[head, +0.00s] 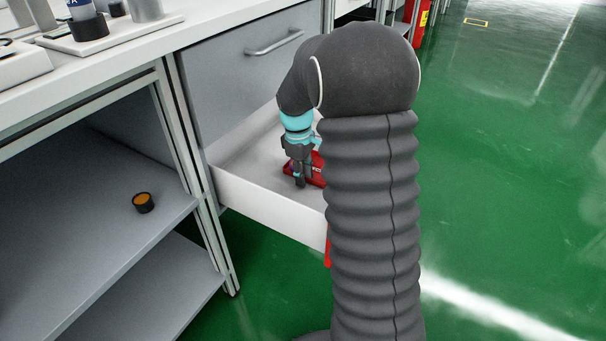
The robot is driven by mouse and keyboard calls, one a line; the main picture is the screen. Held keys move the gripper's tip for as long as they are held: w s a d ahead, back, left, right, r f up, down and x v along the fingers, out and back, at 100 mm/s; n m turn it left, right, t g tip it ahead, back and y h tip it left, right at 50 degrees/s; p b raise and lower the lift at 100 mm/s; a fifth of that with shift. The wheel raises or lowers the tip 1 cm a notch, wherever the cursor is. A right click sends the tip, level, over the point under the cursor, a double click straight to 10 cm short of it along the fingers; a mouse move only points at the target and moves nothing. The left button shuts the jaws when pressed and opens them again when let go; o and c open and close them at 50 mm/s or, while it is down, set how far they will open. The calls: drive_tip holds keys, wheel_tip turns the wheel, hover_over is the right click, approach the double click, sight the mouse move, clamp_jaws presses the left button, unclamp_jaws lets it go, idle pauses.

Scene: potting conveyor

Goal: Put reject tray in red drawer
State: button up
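A small red object with a white mark, which looks like the reject tray (318,170), is inside an open white drawer (262,207). My arm hides its right part. The drawer is pulled out below a grey closed drawer, and a strip of red (328,254) shows at its front, mostly hidden by my arm. My gripper (299,183) points down into the drawer at the left side of the red object. I cannot tell whether its fingers hold the object or are only beside it.
The grey drawer (235,75) above is shut. A shelf at left holds a small dark cup with orange contents (144,202). The white worktop (160,48) carries several items. Green floor (500,180) is clear at right, with a red extinguisher (421,24) at the back.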

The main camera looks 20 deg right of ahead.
wheel_tip(320, 180, up, 12)
drive_tip(key=p, duration=0.2)
drive_tip(key=shift+w+a, duration=0.35)
drive_tip(key=shift+a, duration=0.1)
drive_tip(key=shift+r, duration=0.1)
